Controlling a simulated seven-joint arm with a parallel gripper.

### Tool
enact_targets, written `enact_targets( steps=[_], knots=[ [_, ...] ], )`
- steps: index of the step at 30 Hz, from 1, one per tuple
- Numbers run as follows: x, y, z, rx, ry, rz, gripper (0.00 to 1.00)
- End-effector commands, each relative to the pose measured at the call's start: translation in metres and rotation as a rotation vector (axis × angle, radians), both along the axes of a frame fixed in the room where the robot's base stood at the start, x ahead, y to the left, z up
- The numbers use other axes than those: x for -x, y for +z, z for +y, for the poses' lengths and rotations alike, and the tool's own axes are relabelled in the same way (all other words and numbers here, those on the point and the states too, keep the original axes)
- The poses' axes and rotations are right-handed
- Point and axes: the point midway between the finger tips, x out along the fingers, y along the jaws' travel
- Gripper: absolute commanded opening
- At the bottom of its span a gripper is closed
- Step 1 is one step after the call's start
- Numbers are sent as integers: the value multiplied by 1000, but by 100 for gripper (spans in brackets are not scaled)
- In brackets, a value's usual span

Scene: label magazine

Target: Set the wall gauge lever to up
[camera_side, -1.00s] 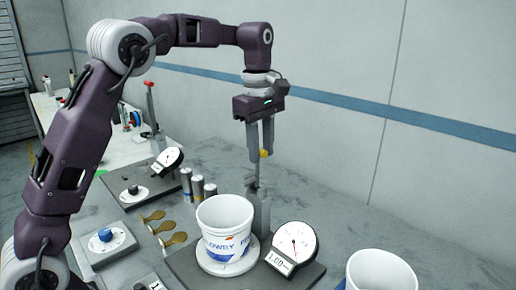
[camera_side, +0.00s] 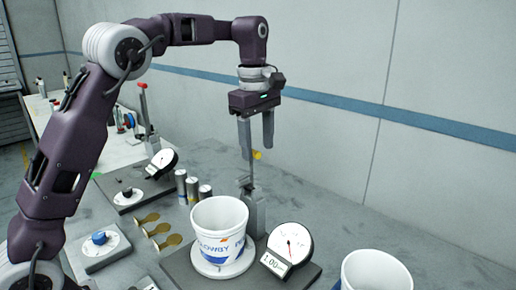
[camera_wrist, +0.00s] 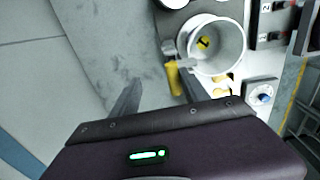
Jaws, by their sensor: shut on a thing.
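The lever has a yellow knob (camera_side: 257,155) at the top of a thin rod. The rod stands nearly upright on a grey post (camera_side: 254,215) behind the white tub. My gripper (camera_side: 256,150) points down with its fingertips around the knob, shut on the lever, though a gap shows between the fingers. In the wrist view the yellow knob (camera_wrist: 173,78) lies close by the right finger of my gripper (camera_wrist: 158,76), and the left finger looks apart from it. The dial gauge (camera_side: 289,243) stands at the right of the tub, its small display only partly readable.
The white tub (camera_side: 220,222) with printed lettering sits on a round plate in front of the post. Another white tub (camera_side: 377,270) is at bottom right. Several metal cylinders, brass pieces, a blue knob (camera_side: 100,238) and another gauge (camera_side: 162,162) are left. The wall is behind.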

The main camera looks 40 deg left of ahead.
Motion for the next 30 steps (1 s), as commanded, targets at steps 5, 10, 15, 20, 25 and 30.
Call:
enact_targets(
  steps=[5, 10, 15, 20, 25, 30],
  knots=[
    [0, 41, 0, 1, 0, -19, 38],
    [3, 55, -1, 1, -1, -11, 38],
    [3, 56, -1, 2, -1, -8, 38],
    [4, 56, -1, 2, -1, -7, 38],
    [8, 59, 0, 5, -18, -15, 38],
    [70, 89, -3, 11, -320, -118, 38]
  ],
)
